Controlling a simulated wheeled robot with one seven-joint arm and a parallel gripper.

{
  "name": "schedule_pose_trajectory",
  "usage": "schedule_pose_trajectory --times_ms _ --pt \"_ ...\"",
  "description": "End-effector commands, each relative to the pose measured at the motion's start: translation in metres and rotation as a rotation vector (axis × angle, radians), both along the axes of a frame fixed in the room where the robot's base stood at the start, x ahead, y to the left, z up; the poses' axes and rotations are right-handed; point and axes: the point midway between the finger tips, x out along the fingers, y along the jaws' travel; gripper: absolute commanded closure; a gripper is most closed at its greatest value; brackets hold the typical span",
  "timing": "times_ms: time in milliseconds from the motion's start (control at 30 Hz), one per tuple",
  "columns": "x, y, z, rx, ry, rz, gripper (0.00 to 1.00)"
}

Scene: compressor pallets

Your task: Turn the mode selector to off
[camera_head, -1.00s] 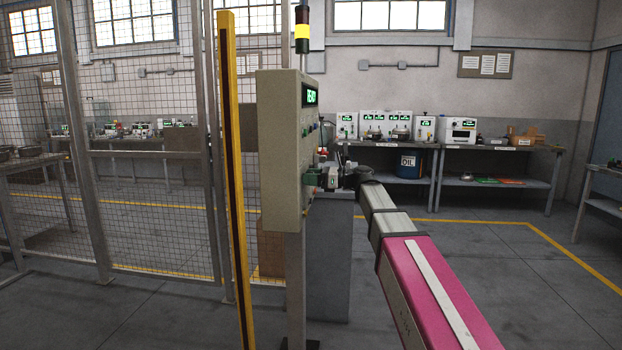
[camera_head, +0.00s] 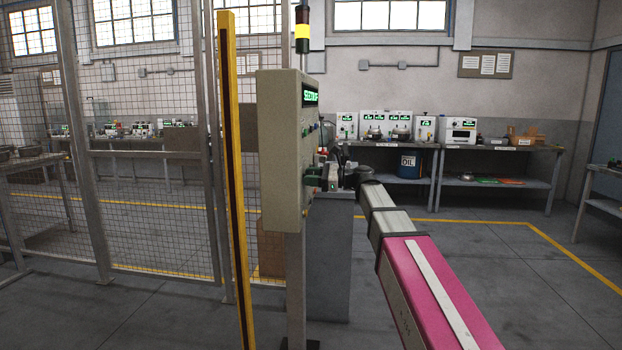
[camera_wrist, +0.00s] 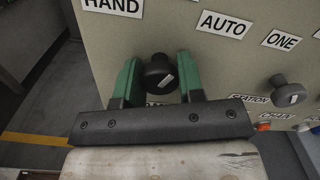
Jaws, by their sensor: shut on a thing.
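The mode selector (camera_wrist: 156,68) is a black round knob with a white mark on its face, in the wrist view. It is on the beige control panel (camera_wrist: 120,35). A HAND label (camera_wrist: 113,5) is above left and an AUTO label (camera_wrist: 223,23) above right. A label below the knob is mostly hidden by my gripper. My gripper (camera_wrist: 159,76) has its green fingers on both sides of the knob and is shut on it. In the head view my gripper (camera_head: 322,178) is at the panel's right-hand face; the knob cannot be made out there.
A second black knob (camera_wrist: 286,90) is to the right, by ONE and STATION labels. An orange button (camera_wrist: 264,126) is below it. A yellow post (camera_head: 235,180) and mesh fence (camera_head: 150,220) are left of the panel. Open floor lies at the right.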

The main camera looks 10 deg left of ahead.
Motion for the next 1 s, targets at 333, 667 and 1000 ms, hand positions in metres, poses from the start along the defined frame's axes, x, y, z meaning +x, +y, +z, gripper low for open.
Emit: schedule_pose_trajectory --times_ms 333,667,1000 --pt "0.0001 -0.0004 0.0 -0.009 -0.261 0.0 0.88" --pt "0.0001 -0.0005 0.0002 -0.013 -0.391 0.0 0.88" --pt "-0.0001 -0.0005 0.0001 -0.015 -0.415 0.001 0.88"
